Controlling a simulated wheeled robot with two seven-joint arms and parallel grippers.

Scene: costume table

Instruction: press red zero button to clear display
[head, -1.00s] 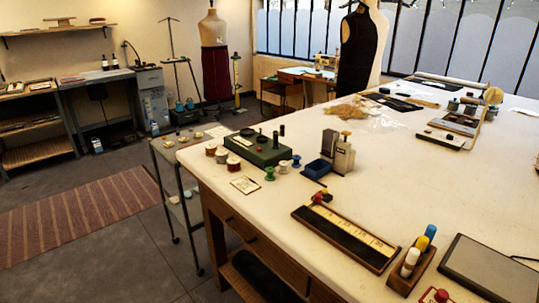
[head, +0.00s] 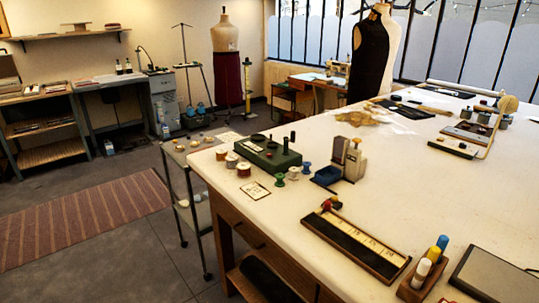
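No red zero button and no lit display can be made out in the head view. Neither of my grippers is in view.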

